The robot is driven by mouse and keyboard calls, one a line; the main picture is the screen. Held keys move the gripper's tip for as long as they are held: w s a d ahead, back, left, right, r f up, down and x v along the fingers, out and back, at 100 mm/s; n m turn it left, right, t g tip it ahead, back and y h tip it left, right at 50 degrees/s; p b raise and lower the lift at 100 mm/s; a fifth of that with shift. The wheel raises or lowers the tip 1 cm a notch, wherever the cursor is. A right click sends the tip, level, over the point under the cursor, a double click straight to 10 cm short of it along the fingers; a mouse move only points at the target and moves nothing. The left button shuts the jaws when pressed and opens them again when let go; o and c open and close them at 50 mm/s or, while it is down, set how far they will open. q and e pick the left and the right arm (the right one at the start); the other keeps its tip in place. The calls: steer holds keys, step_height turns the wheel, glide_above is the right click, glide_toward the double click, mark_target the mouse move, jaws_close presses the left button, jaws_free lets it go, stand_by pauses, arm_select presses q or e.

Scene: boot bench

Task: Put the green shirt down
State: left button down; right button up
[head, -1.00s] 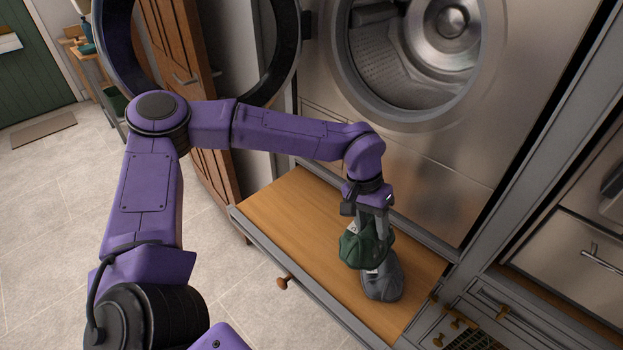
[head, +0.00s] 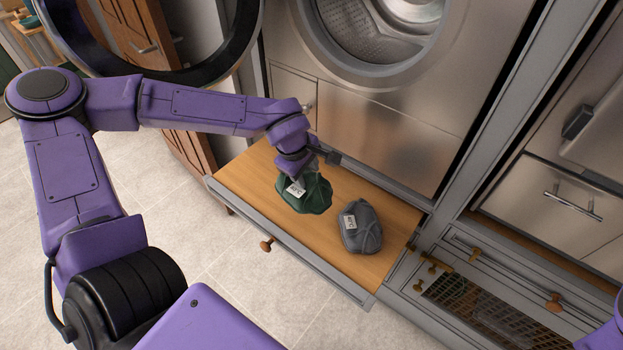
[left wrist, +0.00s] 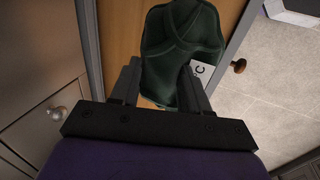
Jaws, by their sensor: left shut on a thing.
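The green shirt (head: 313,197) is a dark green folded bundle with a white tag. My left gripper (head: 308,174) is shut on it from above, over the left-middle of the wooden pull-out board (head: 262,180). I cannot tell whether the shirt's underside touches the board. In the left wrist view the green shirt (left wrist: 180,45) shows beyond and between the fingers of the left gripper (left wrist: 161,82), its tag by the right finger. My right gripper is not in view.
A grey bundle (head: 360,228) with a white tag lies on the board, right of the green shirt and apart from it. The open washer (head: 380,40) stands behind. A pull-out with a mesh rack (head: 465,298) is at the lower right. Bare board shows around both bundles.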

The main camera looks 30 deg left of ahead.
arm_select(q)
steer(key=shift+w+a+f, duration=0.45)
steer(key=shift+w+f, duration=0.55)
steer(key=shift+f, duration=0.6)
steer(key=shift+w+a+f, duration=0.4)
steer(key=shift+w+f, duration=0.55)
steer(key=shift+f, duration=0.7)
steer(key=shift+w+a+f, duration=0.45)
steer(key=shift+w+f, duration=0.55)
steer(key=shift+f, duration=0.6)
steer(key=shift+f, duration=0.1)
steer(key=c, duration=0.5)
jaws_free()
steer(key=shift+c, duration=0.2)
steer(key=v, duration=1.2)
steer(key=shift+p, duration=0.4)
